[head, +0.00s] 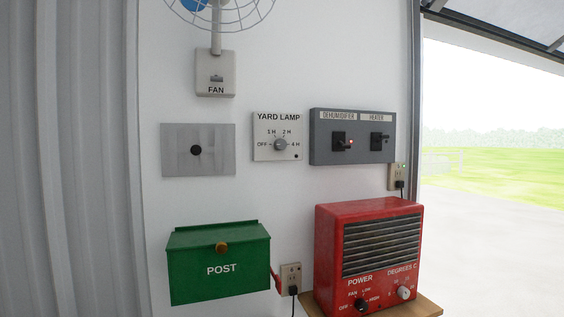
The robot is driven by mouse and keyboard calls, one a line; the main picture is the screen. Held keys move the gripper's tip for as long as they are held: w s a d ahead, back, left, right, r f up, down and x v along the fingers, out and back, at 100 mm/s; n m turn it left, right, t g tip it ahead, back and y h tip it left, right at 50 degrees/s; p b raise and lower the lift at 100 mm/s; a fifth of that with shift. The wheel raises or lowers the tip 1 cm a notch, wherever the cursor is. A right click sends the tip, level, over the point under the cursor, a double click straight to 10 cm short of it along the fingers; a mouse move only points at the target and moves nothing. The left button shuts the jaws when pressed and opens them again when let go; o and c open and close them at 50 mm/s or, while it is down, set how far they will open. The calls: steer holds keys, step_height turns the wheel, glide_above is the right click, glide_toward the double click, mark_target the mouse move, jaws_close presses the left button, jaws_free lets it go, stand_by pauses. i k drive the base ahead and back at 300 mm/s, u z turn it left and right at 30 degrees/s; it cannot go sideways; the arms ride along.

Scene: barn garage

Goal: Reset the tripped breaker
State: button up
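A dark grey panel (318,150) is on the white wall right of centre, with two black switches. The right switch (377,141), labelled HEATER, shows no clear light. The exact lever positions are too small to tell. A plain grey plate or cover (177,152) with a black round knob is on the wall left of centre; whether anything lies behind it cannot be seen. No part is labelled as a breaker. My gripper is not in view.
A YARD LAMP dial (280,145) sits between the plate and panel. A FAN switch box (215,73) is above. A green POST box (220,262) and a red heater (370,225) on a wooden shelf (420,306) are below. An open doorway is at right.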

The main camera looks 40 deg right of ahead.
mark_target(343, 146)
steer(key=z, duration=1.45)
steer(key=k, duration=0.45)
steer(key=z, duration=0.3)
steer(key=i, duration=0.5)
steer(key=z, duration=0.05)
